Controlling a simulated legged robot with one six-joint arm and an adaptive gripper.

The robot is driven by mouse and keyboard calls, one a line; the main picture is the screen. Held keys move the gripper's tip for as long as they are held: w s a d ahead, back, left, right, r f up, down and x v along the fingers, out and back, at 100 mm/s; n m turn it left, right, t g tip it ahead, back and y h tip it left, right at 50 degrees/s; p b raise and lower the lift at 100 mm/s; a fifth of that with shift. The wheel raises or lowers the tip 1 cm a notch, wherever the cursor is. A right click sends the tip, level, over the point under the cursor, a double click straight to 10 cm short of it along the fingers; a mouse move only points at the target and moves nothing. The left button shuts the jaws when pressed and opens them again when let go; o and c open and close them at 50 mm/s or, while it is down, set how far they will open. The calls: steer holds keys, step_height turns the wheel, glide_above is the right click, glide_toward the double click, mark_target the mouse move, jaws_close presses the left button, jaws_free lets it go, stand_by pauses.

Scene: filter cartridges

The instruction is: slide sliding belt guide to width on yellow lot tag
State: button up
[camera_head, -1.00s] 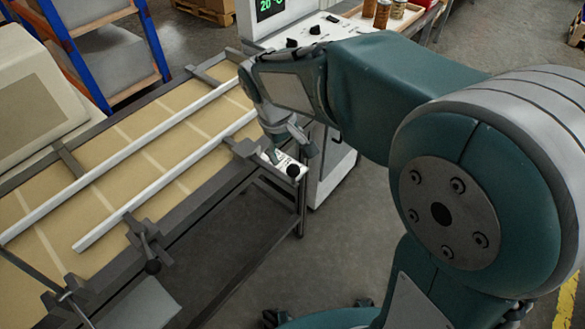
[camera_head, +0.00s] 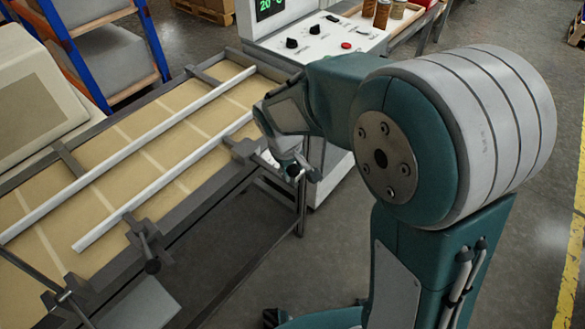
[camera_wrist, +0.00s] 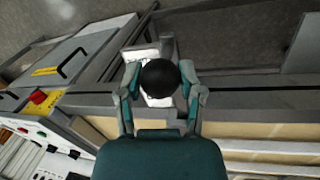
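Two long pale guide rails lie along the tan belt (camera_head: 88,205). The near rail, the sliding belt guide (camera_head: 160,181), is on the side with the bracketed black knobs; the far rail (camera_head: 120,155) runs roughly parallel. My gripper (camera_wrist: 160,72) is over the far-end black knob (camera_wrist: 160,77), with one finger on either side. The fingers look spread, and I cannot tell whether they touch it. In the head view my gripper (camera_head: 291,163) is at this knob, beside the belt frame. A white plate (camera_wrist: 158,101) with dark marks lies beneath the knob.
A second black knob (camera_head: 152,266) is on the near-end bracket. A white control cabinet (camera_head: 318,38) with dials and a red button stands beyond the belt. A blue-framed rack (camera_head: 150,40) is at back left.

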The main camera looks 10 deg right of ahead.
jaws_close()
steer(key=w+a, duration=0.5)
steer(key=a, duration=0.1)
steer(key=shift+w, duration=0.3)
steer(key=shift+d, duration=0.1)
steer(key=o, duration=0.8)
jaws_free()
steer(key=shift+o, duration=1)
steer(key=shift+w+a, duration=0.1)
steer(key=shift+a, duration=0.1)
steer(key=shift+d, duration=0.1)
